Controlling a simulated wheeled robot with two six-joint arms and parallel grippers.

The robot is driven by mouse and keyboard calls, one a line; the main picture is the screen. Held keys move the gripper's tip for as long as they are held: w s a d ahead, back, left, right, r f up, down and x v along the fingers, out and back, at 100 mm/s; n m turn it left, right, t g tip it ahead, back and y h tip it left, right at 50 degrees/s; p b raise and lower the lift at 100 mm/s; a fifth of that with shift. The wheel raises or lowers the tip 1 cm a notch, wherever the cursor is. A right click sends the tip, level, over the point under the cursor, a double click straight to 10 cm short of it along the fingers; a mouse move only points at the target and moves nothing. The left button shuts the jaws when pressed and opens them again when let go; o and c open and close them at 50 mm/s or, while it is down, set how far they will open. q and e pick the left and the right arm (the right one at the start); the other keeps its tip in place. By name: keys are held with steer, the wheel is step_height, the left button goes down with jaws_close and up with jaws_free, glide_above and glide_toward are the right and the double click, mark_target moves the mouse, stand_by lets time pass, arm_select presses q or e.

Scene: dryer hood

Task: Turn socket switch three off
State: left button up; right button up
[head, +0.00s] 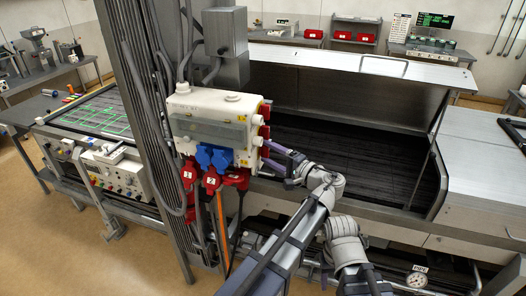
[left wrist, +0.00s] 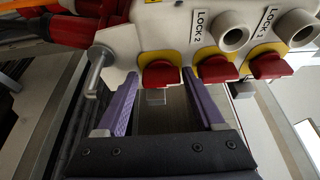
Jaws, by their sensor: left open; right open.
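A white socket box (head: 213,118) is fixed to the grey column, with blue and red sockets on its front. Red switches (head: 265,112) show along its right side. In the left wrist view three red switches sit on yellow plates in a row. The leftmost red switch (left wrist: 160,75) lies in line between the two purple fingers of my left gripper (head: 270,157), which is open; contact cannot be told. The middle switch (left wrist: 215,69) and right switch (left wrist: 270,66) are outside the fingers. No switch number is readable there. My right gripper is not seen.
Round grey lock barrels (left wrist: 234,34) marked LOCK 2 and LOCK 1 stick out above the switches. A metal peg (left wrist: 97,68) stands left of the fingers. Red plugs and cables hang below the box. A dryer with a raised metal hood (head: 370,65) stands behind.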

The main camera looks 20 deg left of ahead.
arm_select(q)
steer(key=shift+s+d+r, duration=0.1)
steer(key=shift+d, duration=0.25)
steer(key=shift+c, duration=0.2)
steer(key=shift+a, duration=0.2)
steer(key=c, duration=1)
steer(key=shift+w+f+n+g+y+b, duration=0.15)
steer(key=shift+n+g+y+b, duration=1.15)
steer(key=shift+n, duration=2.35)
steer(key=shift+w+f+n+g+y+b, duration=0.1)
steer(key=shift+n+g+y+b, duration=0.65)
steer(key=shift+n+b, duration=1.95)
steer(key=shift+w+f+n+g+y+b, duration=0.15)
steer(key=shift+n+g+y+b, duration=0.6)
steer(key=shift+n, duration=3.9)
steer(key=shift+c, duration=0.2)
arm_select(e)
step_height(320, 180, down, 9)
steer(key=shift+d, duration=0.15)
arm_select(q)
steer(key=shift+n+g+y, duration=0.3)
steer(key=shift+n+g, duration=0.1)
steer(key=shift+g, duration=0.3)
